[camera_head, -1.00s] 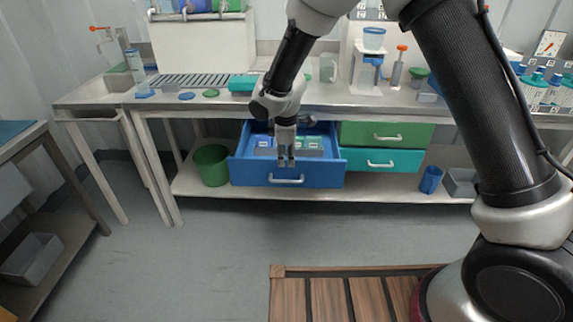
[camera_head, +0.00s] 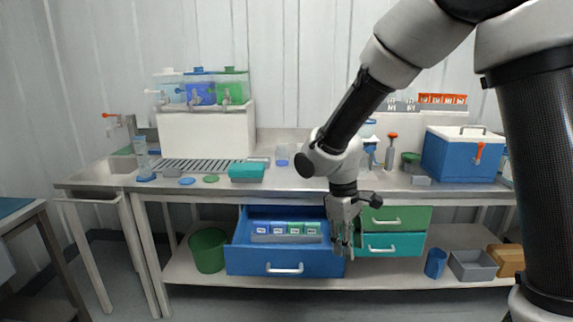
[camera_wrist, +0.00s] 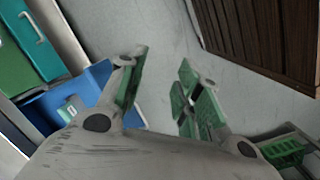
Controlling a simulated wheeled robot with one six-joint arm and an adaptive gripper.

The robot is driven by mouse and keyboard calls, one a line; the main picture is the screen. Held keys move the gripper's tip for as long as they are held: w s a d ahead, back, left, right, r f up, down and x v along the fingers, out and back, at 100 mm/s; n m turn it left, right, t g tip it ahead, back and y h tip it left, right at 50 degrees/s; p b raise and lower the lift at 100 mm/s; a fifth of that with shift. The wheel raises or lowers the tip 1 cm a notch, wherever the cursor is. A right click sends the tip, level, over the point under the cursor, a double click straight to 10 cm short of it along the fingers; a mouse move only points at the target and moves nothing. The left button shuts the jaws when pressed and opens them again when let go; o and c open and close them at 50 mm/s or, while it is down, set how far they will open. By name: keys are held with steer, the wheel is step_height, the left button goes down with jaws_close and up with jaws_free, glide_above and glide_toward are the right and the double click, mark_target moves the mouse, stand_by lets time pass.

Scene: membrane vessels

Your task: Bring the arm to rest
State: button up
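My gripper (camera_head: 345,240) hangs pointing down at the right front corner of the open blue drawer (camera_head: 262,262), in front of the green drawers. In the wrist view my gripper (camera_wrist: 160,90) has its green-padded fingers spread apart, with only bare grey floor between them. The blue drawer also shows in the wrist view (camera_wrist: 98,78), to the left of the fingers. Inside the drawer a row of blue and green labelled boxes (camera_head: 288,228) sits in a grey holder. My arm comes down from the upper right of the head view.
The steel bench (camera_head: 222,180) holds a teal box (camera_head: 246,172), a blue cooler (camera_head: 462,155) and dispensers on a white stand (camera_head: 207,132). A green closed drawer (camera_head: 412,218) and a teal one (camera_head: 385,246) are beside my gripper. A green bin (camera_head: 208,250) stands on the lower shelf.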

steer(key=s+d+r+m+t+y, duration=0.1)
steer(key=s+d+r+m+t, duration=0.1)
steer(key=s+d+r+m, duration=0.3)
steer(key=s+d+r+m+t, duration=0.2)
steer(key=s+d+r+m, duration=0.2)
steer(key=s+d+r, duration=0.8)
steer(key=d, duration=0.4)
steer(key=shift+s+d+r+m+t+y, duration=0.15)
steer(key=shift+d+r+m+t+y, duration=0.15)
steer(key=shift+m+t+y, duration=0.1)
